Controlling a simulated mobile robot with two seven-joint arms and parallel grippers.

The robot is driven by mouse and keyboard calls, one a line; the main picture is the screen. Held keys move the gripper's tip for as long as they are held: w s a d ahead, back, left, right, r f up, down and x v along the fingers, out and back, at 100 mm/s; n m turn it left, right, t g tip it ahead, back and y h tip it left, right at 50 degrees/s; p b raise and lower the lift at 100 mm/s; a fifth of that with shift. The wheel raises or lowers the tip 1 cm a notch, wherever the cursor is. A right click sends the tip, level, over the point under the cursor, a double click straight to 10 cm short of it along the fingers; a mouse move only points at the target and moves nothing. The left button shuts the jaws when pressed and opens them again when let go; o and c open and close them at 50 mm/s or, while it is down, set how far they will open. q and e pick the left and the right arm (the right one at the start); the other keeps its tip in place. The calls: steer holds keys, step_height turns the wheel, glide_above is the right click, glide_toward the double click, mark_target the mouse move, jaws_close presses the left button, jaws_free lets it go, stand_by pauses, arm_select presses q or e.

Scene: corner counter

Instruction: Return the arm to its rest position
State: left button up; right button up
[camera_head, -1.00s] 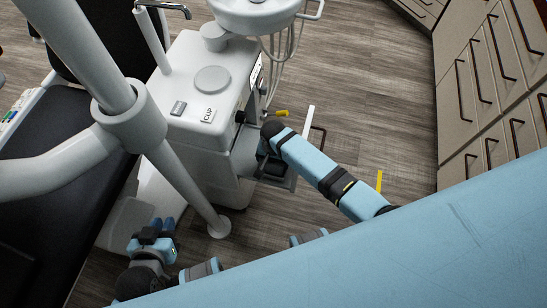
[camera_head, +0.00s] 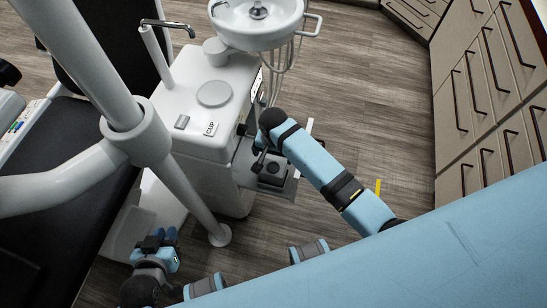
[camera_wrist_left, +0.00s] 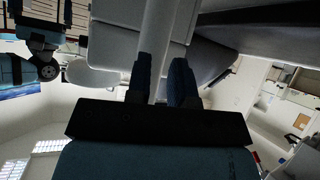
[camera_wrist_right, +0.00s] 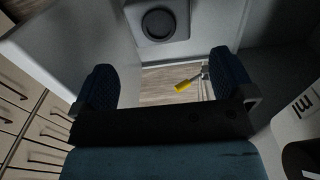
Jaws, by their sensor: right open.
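My right arm (camera_head: 325,168) reaches in from the right in the head view, its dark rounded joint beside the white dental unit. The right gripper is mostly hidden there by the arm. In the right wrist view the right gripper (camera_wrist_right: 164,86) is open, its fingers wide apart. A yellow-tipped piece (camera_wrist_right: 187,86) shows in the background between them; I see nothing gripped. My left gripper (camera_head: 164,235) is low at the left in the head view, beside the unit's base. In the left wrist view its fingers (camera_wrist_left: 161,82) are narrowly apart, with nothing visibly held.
The white dental unit (camera_head: 190,122) stands close to my right arm, with a basin (camera_head: 258,25) above. A grey tray (camera_head: 290,188) holds a dark round part. A white pole (camera_head: 178,180) rises near my left gripper. Drawers (camera_head: 475,100) line the right; floor between is open.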

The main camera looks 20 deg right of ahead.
steer(key=shift+r, duration=0.4)
